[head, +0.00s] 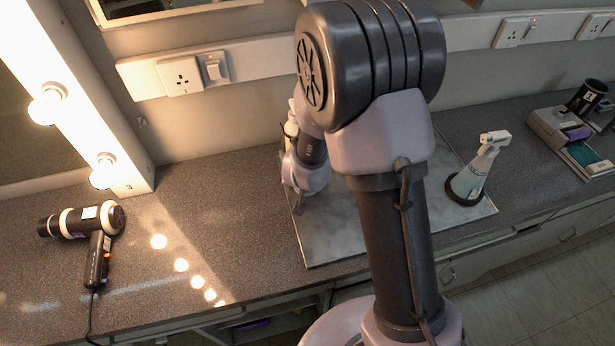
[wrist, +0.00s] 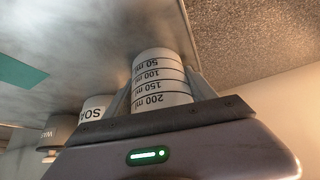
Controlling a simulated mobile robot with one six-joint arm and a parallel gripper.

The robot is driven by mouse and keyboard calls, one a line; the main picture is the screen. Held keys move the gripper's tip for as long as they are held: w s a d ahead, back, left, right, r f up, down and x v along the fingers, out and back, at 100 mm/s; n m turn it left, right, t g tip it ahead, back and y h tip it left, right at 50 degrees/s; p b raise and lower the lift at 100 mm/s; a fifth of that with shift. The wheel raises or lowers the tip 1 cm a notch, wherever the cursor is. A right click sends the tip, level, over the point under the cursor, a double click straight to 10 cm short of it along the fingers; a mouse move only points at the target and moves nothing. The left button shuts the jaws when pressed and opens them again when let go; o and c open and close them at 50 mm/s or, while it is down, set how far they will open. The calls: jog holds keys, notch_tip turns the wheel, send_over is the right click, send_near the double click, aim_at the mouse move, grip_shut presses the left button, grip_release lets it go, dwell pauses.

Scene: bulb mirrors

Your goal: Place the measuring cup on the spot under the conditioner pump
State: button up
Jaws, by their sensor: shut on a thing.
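The measuring cup (wrist: 160,78) is white with dark ml markings, which appear upside down in the wrist view. My gripper (wrist: 160,95) is shut on it, with one finger on each side. In the head view my gripper (head: 300,200) is over the left part of a grey marbled slab (head: 345,240), and the cup is hidden there. A white container lettered "SOA" (wrist: 96,108) is left of the cup in the wrist view, with a grey one (wrist: 58,130) beyond it. I cannot make out the conditioner pump or the spot under it.
A spray bottle (head: 477,172) stands in a dark ring on the slab's right side. A white bottle (head: 291,124) is partly hidden behind my arm. A hair dryer (head: 85,225) lies at left. A black cylinder (head: 586,97) is far right. The counter (head: 190,225) between dryer and slab is clear.

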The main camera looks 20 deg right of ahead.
jog(key=shift+a+r, duration=0.1)
jog(key=shift+a, duration=0.15)
jog(key=shift+f, duration=0.2)
jog(key=o, duration=1.5)
